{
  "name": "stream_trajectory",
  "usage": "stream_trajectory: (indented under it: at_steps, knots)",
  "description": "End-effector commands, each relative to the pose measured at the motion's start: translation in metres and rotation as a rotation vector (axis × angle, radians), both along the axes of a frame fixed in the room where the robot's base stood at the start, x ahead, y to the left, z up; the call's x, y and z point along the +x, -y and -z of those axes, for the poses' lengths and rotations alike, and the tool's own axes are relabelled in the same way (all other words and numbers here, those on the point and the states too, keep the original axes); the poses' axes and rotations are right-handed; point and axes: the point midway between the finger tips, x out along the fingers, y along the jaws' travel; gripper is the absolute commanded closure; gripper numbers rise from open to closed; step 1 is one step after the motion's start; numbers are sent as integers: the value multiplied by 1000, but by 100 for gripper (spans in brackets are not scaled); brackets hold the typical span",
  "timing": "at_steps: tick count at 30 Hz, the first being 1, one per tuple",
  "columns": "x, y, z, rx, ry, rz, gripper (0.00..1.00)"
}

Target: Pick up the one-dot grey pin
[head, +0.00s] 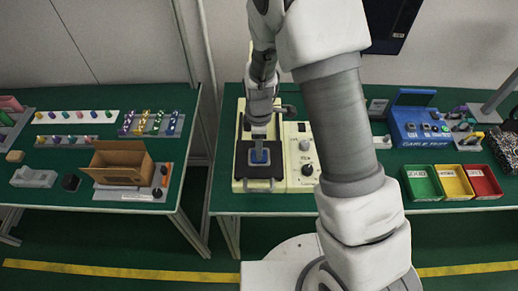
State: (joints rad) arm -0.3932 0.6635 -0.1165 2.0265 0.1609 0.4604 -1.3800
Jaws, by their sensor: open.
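I cannot pick out a one-dot grey pin; dots are too small to read at this size. Small colored pieces stand in rows on a white strip (76,117) and on a grey rack (150,124) on the left table. The gripper is open. Its fingertips are small here, and I cannot tell whether they touch the blue piece.
An open cardboard box (121,160) stands on the left table. A gap separates the two green tables. At right are a blue tester case (417,119) and green (422,183), yellow (453,181) and red (482,181) bins. My arm hides part of the right table.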

Motion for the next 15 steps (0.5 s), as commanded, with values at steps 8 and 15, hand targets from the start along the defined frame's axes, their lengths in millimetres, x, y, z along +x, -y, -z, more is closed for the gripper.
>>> stream_trajectory:
  at_steps: [8,15]
  knots:
    - [0,0,0,0,1,0,58]
    - [0,0,0,1,1,0,100]
